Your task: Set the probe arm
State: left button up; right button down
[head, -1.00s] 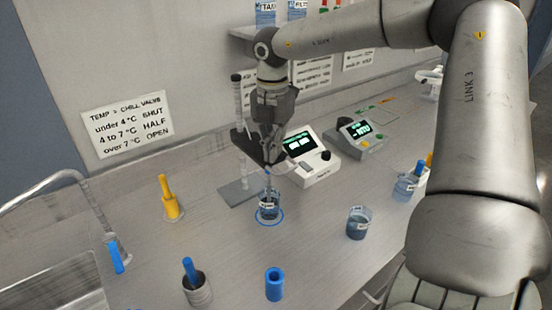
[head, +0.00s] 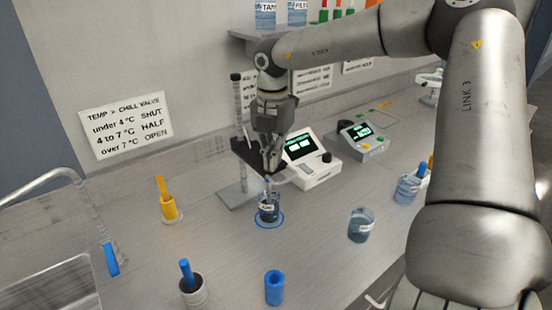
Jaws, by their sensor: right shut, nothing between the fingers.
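My right gripper (head: 271,170) is shut and points down at the probe stand, just above a beaker. The probe stand has an upright ribbed post (head: 239,120) on a flat grey base (head: 236,194). A dark arm piece (head: 243,152) reaches from the post to behind the gripper, which hides part of it. A thin probe (head: 267,187) hangs below the fingertips, with its lower end inside the beaker (head: 269,211) of dark liquid. This beaker stands within a blue ring on the counter. I cannot tell whether the fingers touch the arm piece. My left gripper is not in view.
Two meters with lit screens, one white (head: 318,172) and one grey (head: 366,141), stand right of the stand. Another beaker (head: 361,226) is at right. A yellow-handled valve (head: 168,201), grey cup (head: 193,290) and blue cylinder (head: 274,288) stand left and in front.

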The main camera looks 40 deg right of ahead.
jog(key=shift+f, duration=0.2)
jog(key=shift+r, duration=0.15)
notch_tip(320, 180, up, 8)
jog(key=p, duration=0.4)
dwell(0.5)
